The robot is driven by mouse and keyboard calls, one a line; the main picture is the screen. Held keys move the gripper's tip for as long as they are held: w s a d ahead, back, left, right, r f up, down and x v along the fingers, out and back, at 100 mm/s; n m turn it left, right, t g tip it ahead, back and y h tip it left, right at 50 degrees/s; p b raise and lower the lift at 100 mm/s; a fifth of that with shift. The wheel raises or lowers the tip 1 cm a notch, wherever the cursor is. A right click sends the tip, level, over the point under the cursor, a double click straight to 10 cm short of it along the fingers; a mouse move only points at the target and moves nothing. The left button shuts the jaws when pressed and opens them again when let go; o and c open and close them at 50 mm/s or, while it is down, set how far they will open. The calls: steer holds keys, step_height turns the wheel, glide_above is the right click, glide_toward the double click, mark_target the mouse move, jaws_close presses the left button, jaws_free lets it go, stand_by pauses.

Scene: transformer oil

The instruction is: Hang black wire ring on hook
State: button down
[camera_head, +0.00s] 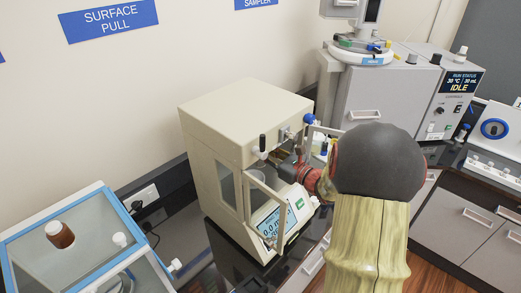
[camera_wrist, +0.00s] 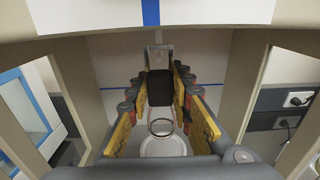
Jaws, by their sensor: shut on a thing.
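My gripper (camera_wrist: 160,95) reaches into the open front of a cream instrument (camera_head: 245,125). In the wrist view its yellow-sided fingers are shut on a black block, which appears to be the grip of the black wire ring (camera_wrist: 160,128). The thin ring shows below the block, over a white round dish (camera_wrist: 165,148); whether they touch cannot be told. A pale metal bracket (camera_wrist: 158,55), perhaps the hook, shows just beyond the block. I cannot tell whether block and bracket touch. In the head view my arm hides most of the chamber, and the ring is not visible.
The chamber side walls (camera_wrist: 85,85) stand close on both sides of my gripper. A display (camera_head: 273,225) is below the opening. A blue-framed glass case (camera_head: 75,235) stands at left, and a grey cabinet (camera_head: 385,90) stands behind at right.

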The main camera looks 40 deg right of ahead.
steer(key=shift+w+a+b, duration=0.2)
steer(key=shift+w+b, duration=0.2)
steer(key=shift+w, duration=0.9)
stand_by(0.6)
steer(key=shift+w+f+b, duration=0.4)
steer(key=shift+w, duration=0.1)
stand_by(0.5)
steer(key=shift+w+a+f+b, duration=0.1)
steer(key=shift+f+b, duration=0.2)
steer(key=shift+b, duration=0.1)
stand_by(1.0)
steer(key=c, duration=1.6)
jaws_free()
steer(key=shift+c, duration=0.2)
steer(key=shift+o, duration=0.7)
steer(key=s+d, duration=0.1)
steer(key=s, duration=1.1)
steer(key=shift+d, duration=0.3)
